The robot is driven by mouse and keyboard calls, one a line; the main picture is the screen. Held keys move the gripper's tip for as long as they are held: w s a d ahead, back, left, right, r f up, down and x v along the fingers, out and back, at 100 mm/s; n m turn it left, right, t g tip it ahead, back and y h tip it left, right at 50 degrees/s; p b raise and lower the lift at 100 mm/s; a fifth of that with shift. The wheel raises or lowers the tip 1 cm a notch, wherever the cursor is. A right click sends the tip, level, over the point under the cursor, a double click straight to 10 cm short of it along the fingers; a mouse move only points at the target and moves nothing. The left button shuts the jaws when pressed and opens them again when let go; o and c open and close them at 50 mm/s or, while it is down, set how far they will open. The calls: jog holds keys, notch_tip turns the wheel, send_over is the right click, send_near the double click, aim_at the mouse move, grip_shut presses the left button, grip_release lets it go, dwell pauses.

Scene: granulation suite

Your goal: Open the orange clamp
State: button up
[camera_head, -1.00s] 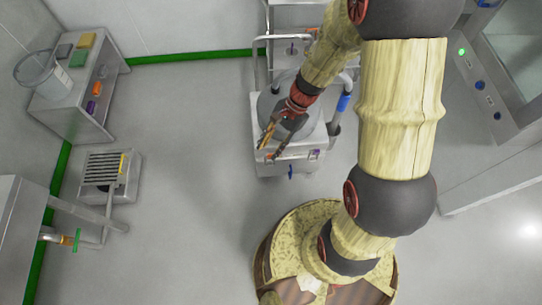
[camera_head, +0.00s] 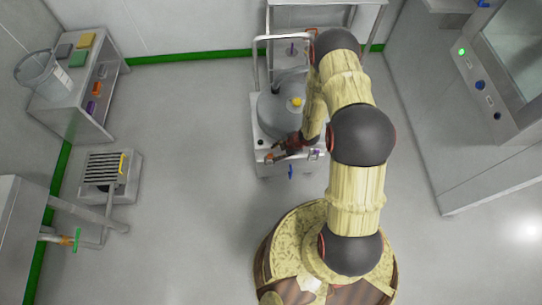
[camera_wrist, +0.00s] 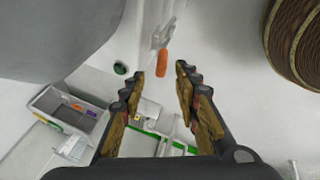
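The orange clamp shows in the wrist view as an orange grip (camera_wrist: 162,63) hanging from a metal latch (camera_wrist: 160,35) on a pale wall. It sits just beyond my gripper (camera_wrist: 160,79), whose two fingers are spread apart with nothing between them. The orange grip lies in line with the gap, and its lower end is close to the fingertips. I cannot tell if it touches them. In the head view my gripper (camera_head: 280,154) is at the front of the grey wheeled vessel (camera_head: 262,115) and mostly covers the clamp. The latch looks closed, but this is unclear.
A purple clamp (camera_head: 314,153) is on the same vessel front, to the right. A blue handle (camera_head: 290,172) sticks out below. A shelf unit (camera_head: 65,118) with a bucket (camera_head: 42,75) stands left. A yellow knob (camera_head: 296,102) is on the vessel lid.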

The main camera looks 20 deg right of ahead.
aim_at(271, 156)
jog(key=f+m, duration=0.1)
jog(key=f, duration=0.1)
jog(key=w+a+f+m+b, duration=0.1)
jog(key=f, duration=0.1)
jog(key=w+a+f+b, duration=0.1)
jog(key=f, duration=0.2)
jog(key=shift+a+m, duration=0.1)
jog(key=shift+m, duration=0.3)
jog(key=shift+w, duration=0.1)
jog(key=c, duration=0.3)
grip_shut()
